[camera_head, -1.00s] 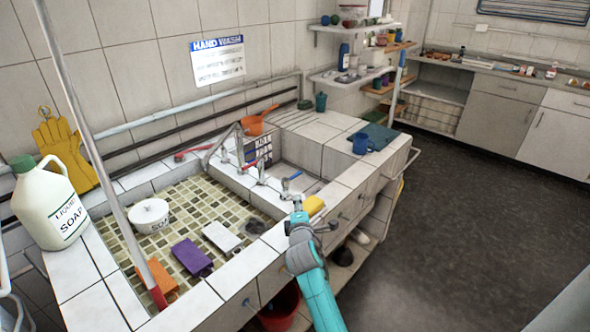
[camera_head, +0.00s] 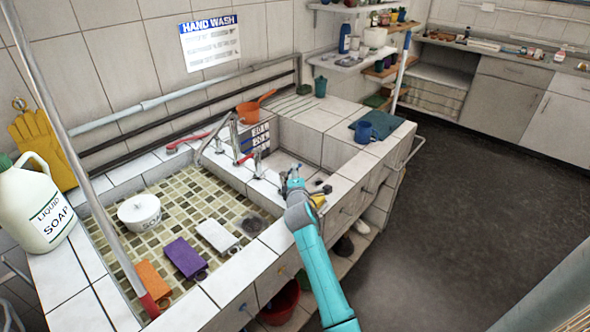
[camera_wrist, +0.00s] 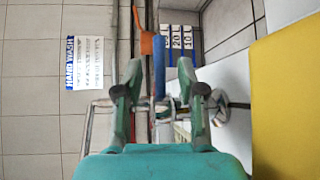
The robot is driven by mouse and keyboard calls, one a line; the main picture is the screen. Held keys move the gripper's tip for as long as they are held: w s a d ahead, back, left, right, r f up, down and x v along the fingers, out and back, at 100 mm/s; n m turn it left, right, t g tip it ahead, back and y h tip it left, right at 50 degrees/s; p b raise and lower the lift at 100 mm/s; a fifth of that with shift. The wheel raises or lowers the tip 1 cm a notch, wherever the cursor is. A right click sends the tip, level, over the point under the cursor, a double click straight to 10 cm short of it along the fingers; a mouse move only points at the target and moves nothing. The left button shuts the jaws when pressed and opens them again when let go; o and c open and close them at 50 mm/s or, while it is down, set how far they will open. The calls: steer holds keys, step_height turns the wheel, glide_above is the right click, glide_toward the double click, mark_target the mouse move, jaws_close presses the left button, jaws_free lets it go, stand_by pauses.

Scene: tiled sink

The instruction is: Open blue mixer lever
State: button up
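The blue mixer lever (camera_wrist: 159,68) shows in the wrist view as a narrow blue bar between the two fingers of my gripper (camera_wrist: 161,90). The fingers are open, with a gap on each side of the lever. Whether my fingers touch the blue lever cannot be told.
A yellow sponge (camera_wrist: 288,105) is close on the right in the wrist view. The tiled basin (camera_head: 180,200) holds a white pot (camera_head: 140,213) and coloured sponges. The floor at right is clear.

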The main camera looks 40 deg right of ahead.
steer(key=shift+x, duration=1.85)
jaws_close()
